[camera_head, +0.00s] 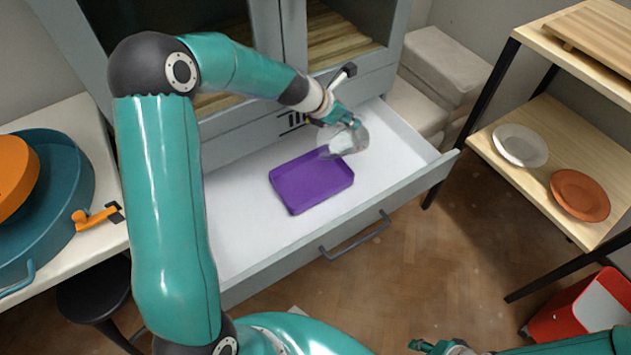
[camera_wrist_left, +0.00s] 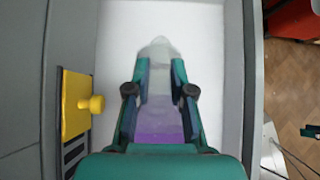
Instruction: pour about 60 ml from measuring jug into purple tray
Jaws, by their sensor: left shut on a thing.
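The purple tray (camera_head: 312,182) lies flat in the open white drawer. The clear measuring jug (camera_head: 350,143) is held above the drawer at the tray's back right. It is tilted, with its lip toward the tray's back right corner. My left gripper (camera_head: 350,122) is shut on the jug. In the left wrist view the see-through jug (camera_wrist_left: 160,60) sits between the fingers of my left gripper (camera_wrist_left: 160,88), with purple showing below. I cannot make out a stream or the liquid level. My right gripper (camera_head: 430,346) is at the bottom edge, partly cut off, away from the drawer.
The drawer (camera_head: 395,195) has raised walls and a front handle (camera_head: 355,238). A wooden shelf (camera_head: 545,130) at right holds a white plate (camera_head: 520,145) and an orange plate (camera_head: 580,195). A teal basin (camera_head: 60,190) stands at left. A yellow knobbed part (camera_wrist_left: 78,105) is beside the drawer.

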